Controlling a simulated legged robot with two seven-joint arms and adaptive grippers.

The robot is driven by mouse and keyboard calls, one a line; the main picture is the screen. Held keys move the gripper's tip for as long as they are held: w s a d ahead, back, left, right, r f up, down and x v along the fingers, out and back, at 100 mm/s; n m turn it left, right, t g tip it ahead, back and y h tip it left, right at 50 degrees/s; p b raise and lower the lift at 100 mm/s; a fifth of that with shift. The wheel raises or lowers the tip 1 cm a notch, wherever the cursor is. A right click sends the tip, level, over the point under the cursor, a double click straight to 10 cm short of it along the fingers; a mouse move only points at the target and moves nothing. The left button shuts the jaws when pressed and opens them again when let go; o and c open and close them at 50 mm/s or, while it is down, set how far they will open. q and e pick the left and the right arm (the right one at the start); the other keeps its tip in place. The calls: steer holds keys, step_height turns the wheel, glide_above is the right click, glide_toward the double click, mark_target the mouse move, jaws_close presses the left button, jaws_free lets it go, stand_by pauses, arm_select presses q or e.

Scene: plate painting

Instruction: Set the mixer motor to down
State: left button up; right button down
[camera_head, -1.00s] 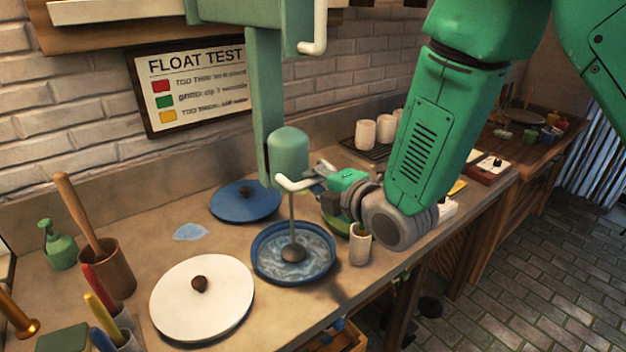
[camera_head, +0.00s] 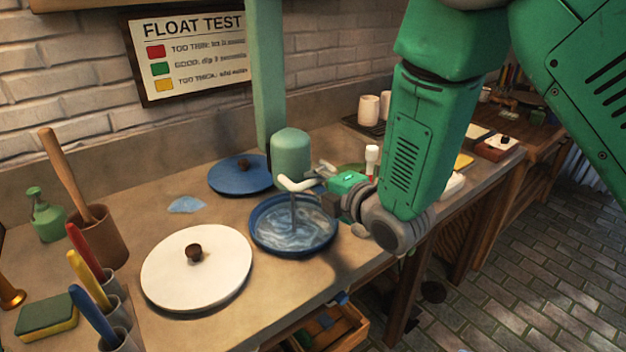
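The mixer motor (camera_head: 290,153) is a rounded green cylinder on a green vertical post (camera_head: 268,80). A pale curved handle (camera_head: 296,185) sticks out at its lower front. The motor sits low over a blue bowl (camera_head: 264,246) of swirling grey-blue liquid. A thin shaft runs down into the liquid, and its mixing head is hidden there. My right gripper (camera_head: 320,178) is at the right end of the handle, its fingers apparently closed around it. My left gripper is not in view.
A white lid (camera_head: 190,280) lies left of the bowl, and a blue lid (camera_head: 240,182) lies behind it. Tool cups, a sponge (camera_head: 46,316) and a green spray bottle (camera_head: 44,214) stand at the left. Pale cups (camera_head: 368,108) stand behind my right arm.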

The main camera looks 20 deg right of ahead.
steer(key=c, duration=1.5)
jaws_free()
steer(key=shift+s+f, duration=0.25)
steer(key=shift+f, duration=0.25)
steer(key=shift+c, duration=0.2)
steer(key=shift+w+d+r, duration=0.1)
steer(key=shift+d, duration=0.05)
steer(key=v, duration=0.7)
steer(key=shift+d, duration=0.1)
steer(key=s+d+f+m+g+h, duration=0.2)
steer(key=s+d+f+m+g, duration=0.15)
steer(key=s+f+m, duration=0.55)
steer(key=s+d+f+m+g+h, duration=0.2)
steer(key=s+f+m+g, duration=0.2)
steer(key=f, duration=0.9)
steer(key=s+d+f+m+g, duration=0.1)
steer(key=s+f+m+g, duration=0.1)
steer(key=s, duration=0.3)
steer(key=s+d+f+m+g+h, duration=0.1)
steer(key=s+f+m+g, duration=0.1)
steer(key=s, duration=0.4)
steer(key=s+d+f+m+g, duration=0.1)
steer(key=s+f+m+g, duration=0.1)
steer(key=s+f+m, duration=0.2)
steer(key=shift+s+d+f, duration=0.15)
steer(key=shift+s+f, duration=0.05)
steer(key=shift+s, duration=0.85)
